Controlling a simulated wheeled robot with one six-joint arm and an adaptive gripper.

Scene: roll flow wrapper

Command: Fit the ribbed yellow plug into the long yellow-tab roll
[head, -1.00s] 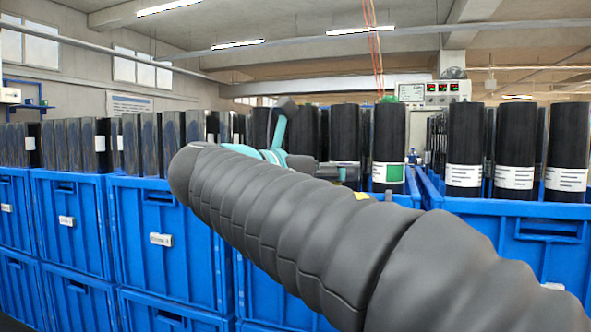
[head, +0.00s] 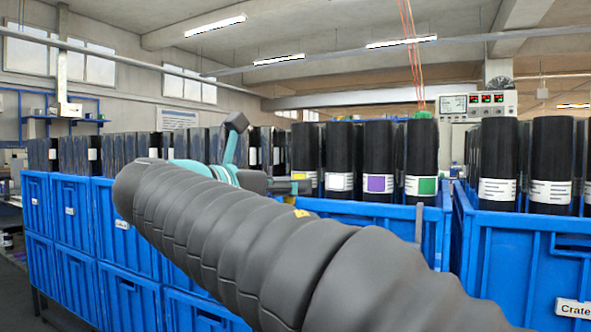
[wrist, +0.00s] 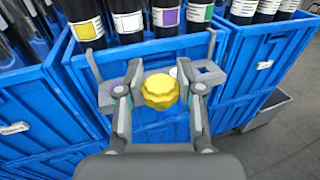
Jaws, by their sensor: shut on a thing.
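The ribbed yellow plug (wrist: 160,91) is held between the fingers of my gripper (wrist: 160,88) in the wrist view. It hangs in front of a blue crate wall, apart from the rolls. The yellow-tab roll (wrist: 86,25) stands upright in the crate at the upper left of that view; its top is cut off.
White-tab (head: 339,150), purple-tab (head: 378,152) and green-tab (head: 421,152) rolls stand in a row to the right; the green-tab one has a green top. Blue crates (head: 510,255) with more black rolls flank them. Open grey floor (wrist: 290,140) shows at the wrist view's right.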

